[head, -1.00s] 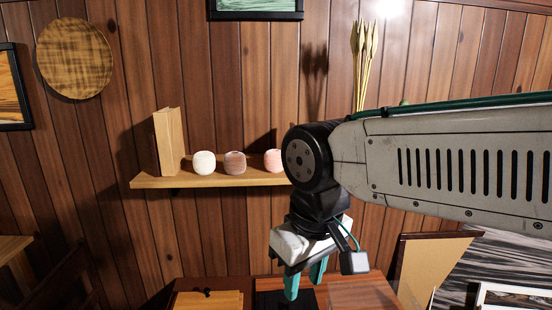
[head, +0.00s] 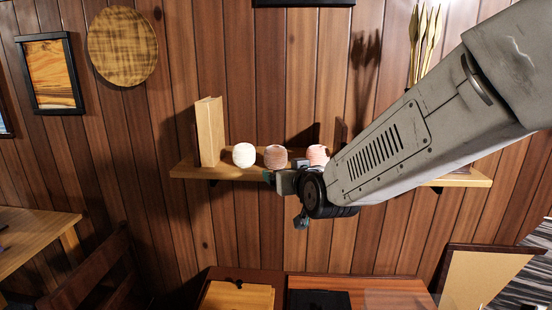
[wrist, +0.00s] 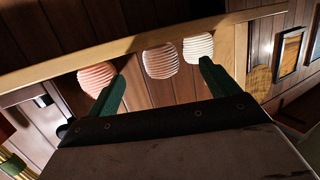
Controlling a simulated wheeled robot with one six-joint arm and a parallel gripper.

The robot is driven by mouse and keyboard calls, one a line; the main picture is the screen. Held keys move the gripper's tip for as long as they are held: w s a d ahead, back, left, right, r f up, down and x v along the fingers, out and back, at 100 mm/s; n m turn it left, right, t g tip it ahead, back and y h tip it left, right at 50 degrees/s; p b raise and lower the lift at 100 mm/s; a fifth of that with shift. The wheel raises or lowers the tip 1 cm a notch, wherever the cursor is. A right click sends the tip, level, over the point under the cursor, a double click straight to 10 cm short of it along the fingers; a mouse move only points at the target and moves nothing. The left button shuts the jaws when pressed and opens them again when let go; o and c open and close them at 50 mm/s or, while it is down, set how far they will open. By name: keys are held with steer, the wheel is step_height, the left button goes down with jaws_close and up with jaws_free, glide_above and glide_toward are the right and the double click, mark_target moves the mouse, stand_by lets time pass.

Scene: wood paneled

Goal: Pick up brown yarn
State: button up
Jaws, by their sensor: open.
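Three yarn balls stand in a row on the wall shelf. The brownish-pink one in the middle (head: 275,156) is the brown yarn; it also shows in the wrist view (wrist: 160,61). A white yarn ball (head: 244,155) is to its left and a pink one (head: 318,154) to its right in the head view. My gripper (head: 270,177) is at the shelf's front edge, just below the brown yarn. In the wrist view its green fingers (wrist: 162,70) are open and empty, with the brown yarn seen between them, apart from both.
The wooden shelf (head: 225,172) runs along the panelled wall. A tan upright box (head: 209,132) stands left of the white yarn. Pale arrow-like sticks (head: 424,45) stand toward its right. A table with a black item (head: 318,300) lies below.

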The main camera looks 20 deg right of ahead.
mark_target(279, 156)
steer(key=shift+w+d+r+t+h, duration=0.1)
steer(key=shift+w+r+t+h, duration=0.2)
steer(key=shift+w+t, duration=0.3)
steer(key=shift+w+d+r+t+h, duration=0.1)
steer(key=shift+w+r+t+h, duration=0.1)
steer(key=shift+w+r+t, duration=0.3)
steer(key=shift+w+f, duration=0.1)
steer(key=shift+w, duration=0.25)
steer(key=w, duration=0.7)
steer(key=shift+w, duration=0.1)
steer(key=c, duration=1.1)
